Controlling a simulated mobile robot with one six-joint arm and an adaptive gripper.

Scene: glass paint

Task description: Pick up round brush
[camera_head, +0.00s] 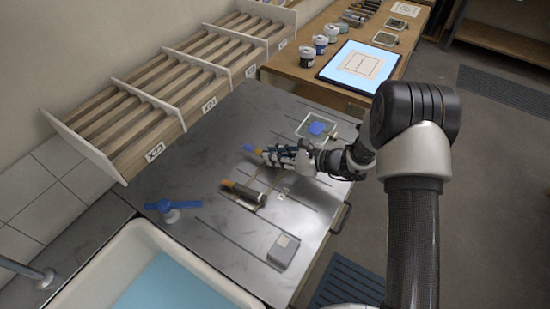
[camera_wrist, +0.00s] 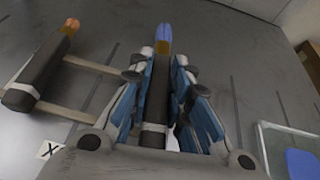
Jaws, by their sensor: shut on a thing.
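My gripper (camera_head: 268,154) is low over the metal worktop and shut on a blue-tipped brush. In the wrist view, the brush (camera_wrist: 156,95) has a dark handle and points straight away from me between the two fingers (camera_wrist: 157,85). Its blue tip also shows in the head view (camera_head: 250,149), left of the fingers. The fingers hide much of its handle. A second brush-like tool (camera_head: 243,194) with a dark body and orange end lies left of my gripper on a light rest. It shows at left in the wrist view (camera_wrist: 45,70).
A clear tray with a blue item (camera_head: 317,129) sits just behind my gripper. A blue-handled tool (camera_head: 171,207), a grey block (camera_head: 283,251) and a white basin (camera_head: 200,280) are nearer. A slatted rack (camera_head: 160,100) lines the wall. Jars (camera_head: 320,44) stand farther back.

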